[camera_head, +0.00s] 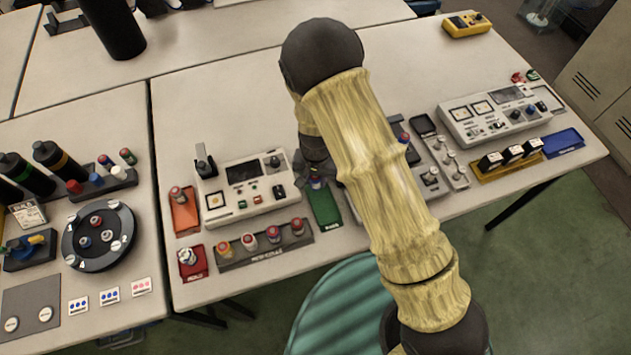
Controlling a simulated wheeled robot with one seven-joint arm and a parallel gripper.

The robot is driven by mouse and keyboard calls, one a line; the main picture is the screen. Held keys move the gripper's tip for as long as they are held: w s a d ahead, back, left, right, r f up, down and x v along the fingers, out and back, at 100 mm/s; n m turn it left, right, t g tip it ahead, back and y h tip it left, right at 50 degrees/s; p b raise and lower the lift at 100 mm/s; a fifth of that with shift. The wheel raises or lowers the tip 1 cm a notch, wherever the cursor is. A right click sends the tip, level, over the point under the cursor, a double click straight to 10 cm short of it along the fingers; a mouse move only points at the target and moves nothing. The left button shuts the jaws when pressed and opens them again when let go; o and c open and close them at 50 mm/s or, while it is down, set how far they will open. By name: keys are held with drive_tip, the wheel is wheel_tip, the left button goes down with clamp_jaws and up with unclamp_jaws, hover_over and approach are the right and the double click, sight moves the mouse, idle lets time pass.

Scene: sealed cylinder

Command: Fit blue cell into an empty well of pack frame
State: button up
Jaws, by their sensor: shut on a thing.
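My gripper (315,172) is near the middle of the table, partly hidden by my own arm. It is shut on the blue cell (317,183), of which only a small blue part shows. The cell is at the far end of a green tray (325,208); I cannot tell whether it touches the tray. I cannot tell for sure which thing is the pack frame. My arm hides part of the table to the right.
Right of my arm are a grey tray (438,150), another instrument (500,112) and a blue tray (564,142). The table's back is mostly clear.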

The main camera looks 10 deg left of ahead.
wheel_tip(320, 180, up, 8)
drive_tip(key=shift+f+b, duration=0.1)
drive_tip(key=shift+b, duration=0.25)
drive_tip(key=shift+s, duration=0.15)
idle(0.4)
